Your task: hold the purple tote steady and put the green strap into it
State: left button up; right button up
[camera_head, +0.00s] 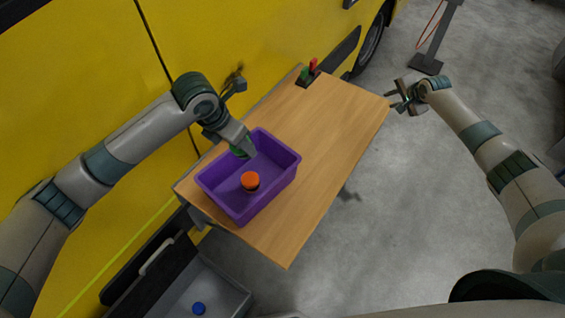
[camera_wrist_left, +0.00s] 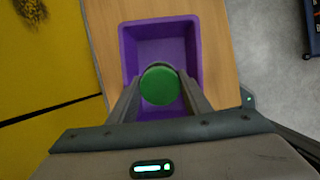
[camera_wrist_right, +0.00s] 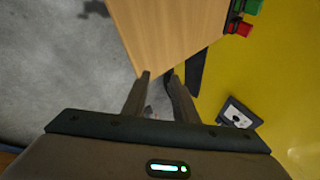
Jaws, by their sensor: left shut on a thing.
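The purple tote (camera_head: 214,197) stands on the near-left part of the wooden table. An orange round item with a dark lower part (camera_head: 250,181) is inside it. My left gripper (camera_head: 246,154) is shut on a green round thing, which I take as the green strap (camera_wrist_left: 160,86), above the tote's far side. In the head view the finger partly hides the strap (camera_head: 237,152). The tote (camera_wrist_left: 128,50) is below it in the left wrist view. My right gripper (camera_head: 404,97) is open and empty by the table's far right corner, away from the tote.
A dark holder with red and green pieces (camera_head: 308,76) stands at the table's far end. The wooden table top (camera_head: 330,125) is clear between it and the tote. A yellow vehicle (camera_head: 100,80) runs along the left. An open grey case (camera_head: 215,285) with a blue item sits below.

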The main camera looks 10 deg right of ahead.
jog(key=s+a+r+n+g+y, duration=0.1)
jog(key=a+r+y, duration=0.15)
jog(key=a, duration=1.35)
jog(key=a+r+n+g+y, duration=0.1)
jog(key=a+r+g, duration=0.15)
jog(key=a, duration=1.45)
jog(key=n+g+h, duration=0.1)
jog(key=g+h, duration=0.2)
jog(key=g, duration=0.1)
send_over(280, 191)
jog(key=shift+w+d+f, duration=0.15)
jog(key=shift+d+f, duration=0.1)
jog(key=shift+f, duration=0.5)
jog(key=shift+s+d, duration=0.15)
jog(key=shift+s, duration=0.1)
jog(key=shift+f, duration=0.25)
jog(key=f, duration=1.1)
jog(key=shift+w+a+f, duration=0.25)
jog(key=shift+w+f, duration=0.05)
